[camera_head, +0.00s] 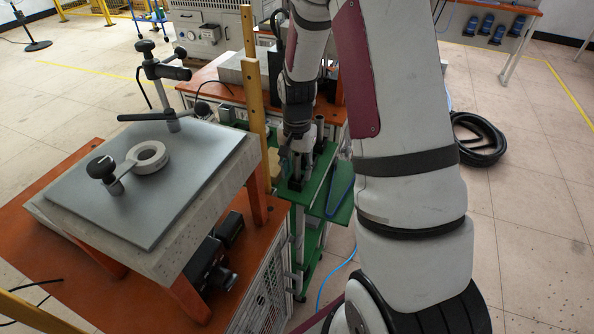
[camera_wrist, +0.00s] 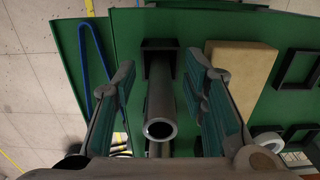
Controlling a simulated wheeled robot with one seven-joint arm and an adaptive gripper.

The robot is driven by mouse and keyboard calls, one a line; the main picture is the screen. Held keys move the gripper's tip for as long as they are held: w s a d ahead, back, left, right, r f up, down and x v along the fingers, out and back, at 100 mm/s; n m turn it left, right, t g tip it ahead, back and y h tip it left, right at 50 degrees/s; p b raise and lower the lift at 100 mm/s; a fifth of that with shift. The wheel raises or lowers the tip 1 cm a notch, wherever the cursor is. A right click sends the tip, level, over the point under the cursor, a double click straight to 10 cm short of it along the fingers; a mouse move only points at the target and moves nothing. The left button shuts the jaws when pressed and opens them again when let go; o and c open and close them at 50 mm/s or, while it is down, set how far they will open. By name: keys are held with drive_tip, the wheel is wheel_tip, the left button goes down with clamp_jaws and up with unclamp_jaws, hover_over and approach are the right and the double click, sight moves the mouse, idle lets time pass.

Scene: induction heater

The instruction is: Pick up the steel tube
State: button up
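In the wrist view a grey steel tube (camera_wrist: 160,100) stands with its hollow end toward the camera and its far end at a dark square holder (camera_wrist: 160,50) on a green shelf (camera_wrist: 125,60). My gripper (camera_wrist: 160,88) is open, with one teal-padded finger on each side of the tube. Gaps show between the pads and the tube, so it is not held. In the head view my gripper (camera_head: 298,168) points down over the green cart; the tube between its fingers is hard to make out there.
A tan block (camera_wrist: 242,75) and empty dark square frames (camera_wrist: 297,68) are right of the tube in the wrist view. A blue loop (camera_wrist: 92,60) lies left. In the head view a wooden post (camera_head: 254,90) and a grey-topped table (camera_head: 150,185) stand left of my gripper.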

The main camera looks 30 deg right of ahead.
sight(297, 157)
clamp_jaws()
drive_tip(key=shift+r, duration=0.2)
drive_tip(key=shift+r, duration=0.6)
wheel_tip(297, 157, up, 2)
drive_tip(key=shift+r, duration=0.2)
drive_tip(key=s+d+r, duration=0.1)
drive_tip(key=s, duration=1.4)
wheel_tip(297, 157, up, 8)
drive_tip(key=s+p, duration=0.1)
drive_tip(key=p, duration=0.5)
drive_tip(key=shift+f, duration=0.15)
drive_tip(key=shift+f, duration=0.1)
